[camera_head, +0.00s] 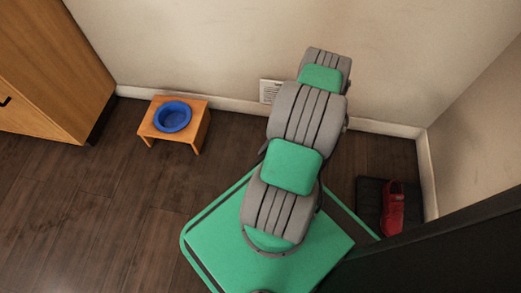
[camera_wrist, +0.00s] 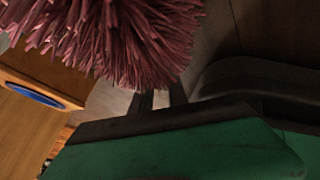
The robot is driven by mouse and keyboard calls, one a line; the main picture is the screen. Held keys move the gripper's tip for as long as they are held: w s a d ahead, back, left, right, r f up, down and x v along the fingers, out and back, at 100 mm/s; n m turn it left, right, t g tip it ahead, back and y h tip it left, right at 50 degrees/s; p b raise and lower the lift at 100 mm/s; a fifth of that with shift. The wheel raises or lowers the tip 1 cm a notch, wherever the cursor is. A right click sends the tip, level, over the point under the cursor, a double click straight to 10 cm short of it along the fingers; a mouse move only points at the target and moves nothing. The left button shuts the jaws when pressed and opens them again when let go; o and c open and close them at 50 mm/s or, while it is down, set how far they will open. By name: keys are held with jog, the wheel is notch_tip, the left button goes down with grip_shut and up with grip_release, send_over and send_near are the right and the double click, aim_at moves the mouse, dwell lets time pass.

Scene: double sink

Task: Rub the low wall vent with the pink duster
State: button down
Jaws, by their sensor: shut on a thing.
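The low wall vent (camera_head: 270,91) is a small pale grille low on the back wall. My arm hides its right side in the head view. The pink duster (camera_wrist: 115,40) fills the top of the wrist view with its shaggy head. My gripper (camera_wrist: 160,99) shows as dark fingers below the duster head and is shut on the duster; the grip itself is hard to make out. In the head view my arm hides both gripper and duster. I cannot tell whether the duster touches the vent.
A small wooden stand (camera_head: 197,128) with a blue bowl (camera_head: 173,116) is left of the vent. A wooden cabinet (camera_head: 50,70) stands far left. The dark floor at left is clear.

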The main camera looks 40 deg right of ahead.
jog(key=w+a, duration=0.8)
jog(key=w, duration=0.3)
dwell(1.0)
jog(key=s+a+p, duration=0.2)
jog(key=s+a, duration=0.2)
jog(key=shift+a+p, duration=0.3)
jog(key=shift+a, duration=0.1)
jog(key=shift+s+a+p, duration=0.3)
jog(key=shift+s+a, duration=0.15)
jog(key=shift+a, duration=0.15)
jog(key=shift+s+a+p, duration=0.3)
jog(key=shift+s+a, duration=0.1)
jog(key=shift+a, duration=0.2)
